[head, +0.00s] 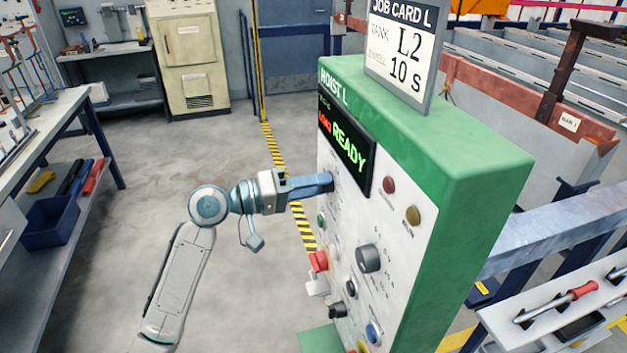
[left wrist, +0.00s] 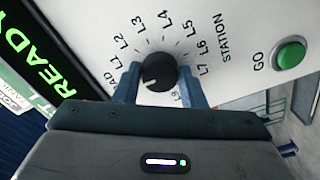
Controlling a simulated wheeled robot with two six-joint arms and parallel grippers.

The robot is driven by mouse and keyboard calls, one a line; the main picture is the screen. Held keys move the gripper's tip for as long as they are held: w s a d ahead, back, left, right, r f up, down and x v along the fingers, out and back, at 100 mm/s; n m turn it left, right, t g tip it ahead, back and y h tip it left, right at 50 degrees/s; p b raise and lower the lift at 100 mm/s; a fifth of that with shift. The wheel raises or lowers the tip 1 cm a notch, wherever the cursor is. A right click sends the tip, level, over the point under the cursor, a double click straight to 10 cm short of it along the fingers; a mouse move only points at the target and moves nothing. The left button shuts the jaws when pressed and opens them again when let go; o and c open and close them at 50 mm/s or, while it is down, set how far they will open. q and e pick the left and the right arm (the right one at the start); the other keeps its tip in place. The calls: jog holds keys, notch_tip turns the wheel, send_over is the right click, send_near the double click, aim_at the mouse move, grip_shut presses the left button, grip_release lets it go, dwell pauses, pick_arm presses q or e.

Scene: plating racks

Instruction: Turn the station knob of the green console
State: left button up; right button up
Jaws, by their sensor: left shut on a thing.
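The green console (head: 487,215), marked HOIST L, stands right of centre, its white panel facing left. My left gripper (head: 326,183) reaches its panel from the left, below the display. In the left wrist view, the black station knob (left wrist: 158,72) sits between the blue fingers of my left gripper (left wrist: 160,88), which are shut on it. Its white mark points to the lower left, near the LOAD end; the exact position is hard to tell. Labels L1 to L8 ring it. The gripper hides this knob in the head view. My right gripper is not in view.
The display (head: 346,143) reads READY in green and LOAD in red. A job card (head: 400,50) on top reads TANK L2, 10 S. A green GO button (left wrist: 290,53) is right of the knob. Other knobs and buttons lie lower on the panel. Open floor lies left.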

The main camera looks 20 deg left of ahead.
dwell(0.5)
pick_arm(q)
jog(key=o, duration=1)
jog(key=b+v, duration=0.5)
jog(key=v, duration=0.5)
jog(key=shift+s+a+b, duration=0.25)
jog(key=shift+a+b, duration=0.05)
jog(key=shift+b, duration=0.05)
